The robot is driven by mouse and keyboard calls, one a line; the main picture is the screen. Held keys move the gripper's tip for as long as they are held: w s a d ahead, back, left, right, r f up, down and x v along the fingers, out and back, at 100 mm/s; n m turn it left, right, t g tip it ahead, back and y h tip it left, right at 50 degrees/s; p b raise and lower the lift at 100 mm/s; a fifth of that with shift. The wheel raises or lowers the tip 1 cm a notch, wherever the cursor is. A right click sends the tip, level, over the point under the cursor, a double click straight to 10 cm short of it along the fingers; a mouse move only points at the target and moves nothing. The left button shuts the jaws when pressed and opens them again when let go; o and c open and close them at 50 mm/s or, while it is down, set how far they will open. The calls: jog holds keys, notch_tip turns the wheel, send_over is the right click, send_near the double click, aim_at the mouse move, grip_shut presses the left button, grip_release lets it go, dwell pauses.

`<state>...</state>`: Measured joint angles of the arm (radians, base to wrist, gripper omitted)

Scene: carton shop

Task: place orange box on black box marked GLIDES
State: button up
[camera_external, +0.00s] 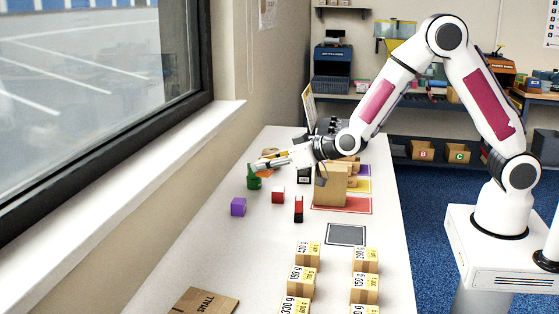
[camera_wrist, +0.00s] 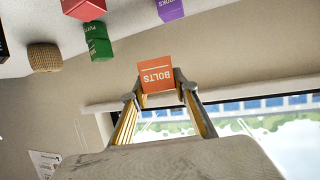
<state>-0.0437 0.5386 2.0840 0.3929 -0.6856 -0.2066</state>
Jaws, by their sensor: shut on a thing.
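An orange box marked BOLTS (camera_wrist: 155,76) is held between the fingertips of my gripper (camera_wrist: 157,88) in the wrist view, its print upside down. My gripper (camera_external: 259,164) is shut on it and shows above the table near the window side in the external view, beside the green boxes (camera_external: 254,183). The orange box is hard to make out there. A small black box with a pale label (camera_external: 304,176) stands to the right of my gripper. A dark and red stack (camera_external: 298,210) stands nearer the camera. I cannot read GLIDES on any black box.
A red box (camera_external: 277,195) and a purple box (camera_external: 238,207) stand nearby on the white table. Brown cartons (camera_external: 330,185) stand to the right on coloured mats. Several small labelled cartons (camera_external: 301,283) stand in front. The window wall borders the left side.

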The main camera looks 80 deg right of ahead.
jog(key=s+d+r+m+h, duration=0.1)
jog(key=d+r, duration=0.1)
jog(key=d, duration=0.5)
jog(key=s+d+r+m+h, duration=0.1)
jog(key=s+d+r, duration=0.1)
jog(key=d, duration=0.6)
jog(key=r, duration=0.1)
send_over(304, 172)
jog(key=d, duration=0.2)
jog(key=shift+w+d, duration=0.1)
jog(key=shift+d, duration=0.15)
jog(key=shift+f+g, duration=0.15)
jog(key=shift+g, duration=0.15)
jog(key=shift+f, duration=2.95)
jog(key=shift+f, duration=0.1)
jog(key=shift+f, duration=1.8)
jog(key=shift+f, duration=0.15)
